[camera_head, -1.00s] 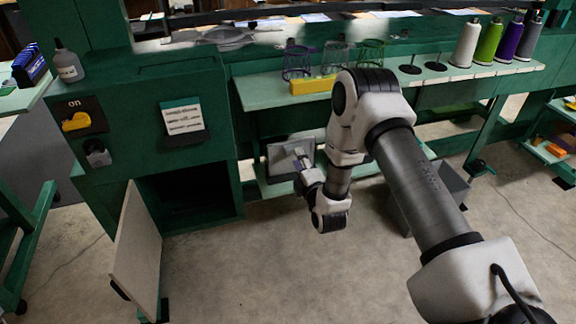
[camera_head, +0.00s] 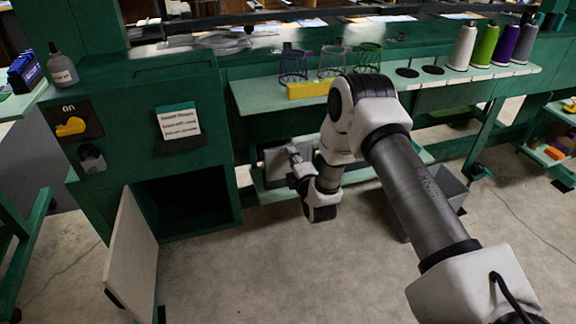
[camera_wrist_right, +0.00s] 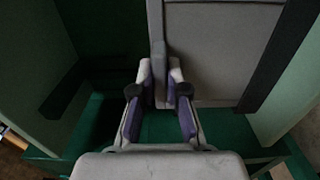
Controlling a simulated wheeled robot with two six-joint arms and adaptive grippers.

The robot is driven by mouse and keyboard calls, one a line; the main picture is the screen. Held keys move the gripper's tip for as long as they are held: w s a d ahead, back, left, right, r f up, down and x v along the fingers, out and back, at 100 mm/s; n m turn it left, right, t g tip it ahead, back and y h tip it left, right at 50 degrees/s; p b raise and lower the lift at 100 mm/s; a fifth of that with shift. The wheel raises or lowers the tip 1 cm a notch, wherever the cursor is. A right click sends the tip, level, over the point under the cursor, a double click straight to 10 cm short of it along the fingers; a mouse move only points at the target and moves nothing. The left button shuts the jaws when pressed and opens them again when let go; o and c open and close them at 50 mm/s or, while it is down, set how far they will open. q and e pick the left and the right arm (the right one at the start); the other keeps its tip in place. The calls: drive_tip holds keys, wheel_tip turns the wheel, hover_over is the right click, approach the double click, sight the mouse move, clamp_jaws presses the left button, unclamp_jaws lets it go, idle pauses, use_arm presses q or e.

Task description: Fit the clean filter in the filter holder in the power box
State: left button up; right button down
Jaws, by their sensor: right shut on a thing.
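The power box (camera_head: 127,112) is the green cabinet at the left in the head view. Its door (camera_head: 132,255) stands open and its lower opening (camera_head: 190,205) is dark; I cannot make out a filter holder inside. My right gripper (camera_head: 294,160) is beside a grey panel, apparently the clean filter (camera_head: 276,160), to the right of the opening. In the right wrist view my right gripper (camera_wrist_right: 158,88) is shut on a thin grey upright edge of a pale, framed panel, apparently the filter (camera_wrist_right: 222,45). My left gripper is out of view.
A green bench shelf (camera_head: 255,96) with wire cups and a yellow block (camera_head: 308,89) is above my right gripper. Thread spools (camera_head: 462,47) stand at the right. A grey bin (camera_head: 450,185) is behind my arm. The floor (camera_head: 270,265) in front is clear.

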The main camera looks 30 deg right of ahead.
drive_tip(key=shift+r+p, duration=1.95)
drive_tip(key=shift+r, duration=0.3)
drive_tip(key=shift+f, duration=0.1)
drive_tip(key=shift+s, duration=0.1)
drive_tip(key=b+v, duration=0.1)
drive_tip(key=v, duration=1.5)
drive_tip(key=shift+b, duration=0.35)
drive_tip(key=shift+a, duration=0.15)
